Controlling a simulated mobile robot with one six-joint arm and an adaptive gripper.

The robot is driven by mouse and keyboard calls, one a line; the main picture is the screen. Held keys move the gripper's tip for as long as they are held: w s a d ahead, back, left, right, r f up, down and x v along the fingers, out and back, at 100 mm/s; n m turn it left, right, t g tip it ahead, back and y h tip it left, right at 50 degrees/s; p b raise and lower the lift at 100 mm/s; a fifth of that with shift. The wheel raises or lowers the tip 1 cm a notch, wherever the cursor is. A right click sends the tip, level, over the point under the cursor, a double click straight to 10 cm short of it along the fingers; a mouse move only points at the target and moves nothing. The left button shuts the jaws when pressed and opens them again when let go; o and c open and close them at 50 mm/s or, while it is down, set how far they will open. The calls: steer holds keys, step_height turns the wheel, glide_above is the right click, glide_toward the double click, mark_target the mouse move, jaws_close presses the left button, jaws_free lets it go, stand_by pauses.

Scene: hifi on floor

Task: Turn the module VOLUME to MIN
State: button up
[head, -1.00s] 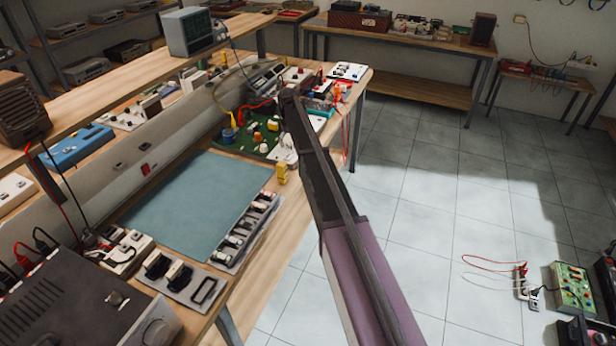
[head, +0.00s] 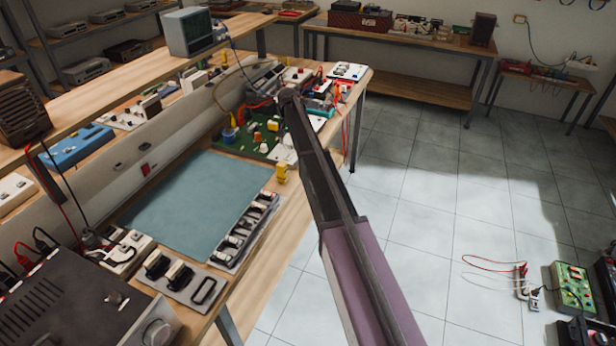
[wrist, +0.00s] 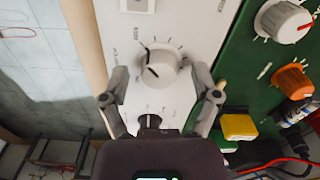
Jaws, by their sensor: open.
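The white module panel (wrist: 190,20) fills the middle of the wrist view, with a round white knob (wrist: 157,68) on it. The knob has a dark pointer line, and tick marks surround it; the small lettering is too blurred to read. My gripper (wrist: 160,76) is open, with one finger on the left and one on the right of the knob. Small gaps seem to show, but contact is hard to judge. In the head view my arm reaches over the bench and hides the gripper and most of this area.
A green board (wrist: 240,65) with a large grey knob (wrist: 284,18), an orange knob (wrist: 294,80) and a yellow block (wrist: 239,127) lies close on the right. Red and black leads (wrist: 270,163) run at lower right. The bench edge and floor are on the left.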

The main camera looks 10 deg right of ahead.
mark_target(290, 143)
steer(key=m, duration=1.1)
steer(key=shift+m, duration=0.4)
step_height(290, 143, up, 14)
steer(key=p, duration=1.4)
steer(key=s+f+n+b, duration=0.3)
steer(key=s+n, duration=0.2)
steer(key=s, duration=1)
steer(key=s+f+n+b, duration=0.2)
steer(key=s+n, duration=0.4)
steer(key=s, duration=0.9)
steer(key=shift+s+f+n+b, duration=0.2)
steer(key=shift+f+n+b, duration=0.1)
steer(key=shift+f+b, duration=0.1)
steer(key=s+n, duration=0.5)
steer(key=s, duration=1)
steer(key=shift+n, duration=0.3)
